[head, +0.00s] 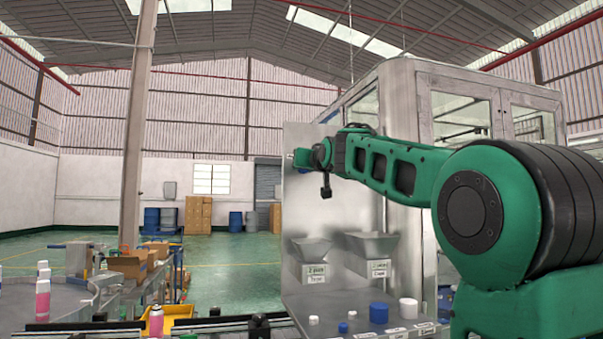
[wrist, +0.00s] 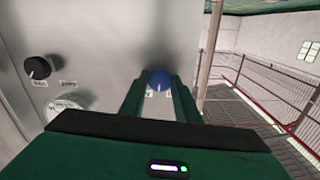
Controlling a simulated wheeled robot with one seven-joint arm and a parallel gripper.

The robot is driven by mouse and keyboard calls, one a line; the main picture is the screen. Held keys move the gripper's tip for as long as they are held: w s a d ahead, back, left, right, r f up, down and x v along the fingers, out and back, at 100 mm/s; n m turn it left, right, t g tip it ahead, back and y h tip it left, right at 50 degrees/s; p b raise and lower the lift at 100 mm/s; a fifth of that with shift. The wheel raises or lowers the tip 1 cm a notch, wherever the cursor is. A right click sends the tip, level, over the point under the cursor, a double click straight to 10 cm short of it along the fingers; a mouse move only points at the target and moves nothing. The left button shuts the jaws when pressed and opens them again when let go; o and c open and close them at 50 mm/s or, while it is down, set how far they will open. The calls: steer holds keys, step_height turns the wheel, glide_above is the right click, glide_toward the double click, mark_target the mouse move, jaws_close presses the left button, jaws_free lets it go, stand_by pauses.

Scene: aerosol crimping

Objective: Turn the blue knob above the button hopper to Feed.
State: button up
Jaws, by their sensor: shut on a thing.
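The blue knob (wrist: 160,79) sits on the grey metal panel (wrist: 100,40) in the wrist view. My gripper (wrist: 161,90) has its two green fingers on either side of the knob and is shut on it. Small white labels show just below the knob between the fingers, too small to read.
A black knob (wrist: 37,68) and a round white dial (wrist: 62,108) are on the panel left of my gripper. Blue caps (head: 379,312) and white caps (head: 408,308) stand on the shelf below the hoppers. A railing (wrist: 262,85) and walkway lie to the right in the wrist view.

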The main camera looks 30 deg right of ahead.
steer(key=shift+a+f+n, duration=0.1)
steer(key=shift+n, duration=2.45)
steer(key=shift+a+n, duration=0.1)
steer(key=shift+n, duration=2.45)
steer(key=shift+w, duration=0.1)
steer(key=o, duration=1)
steer(key=shift+a, duration=0.1)
steer(key=shift+o, duration=0.2)
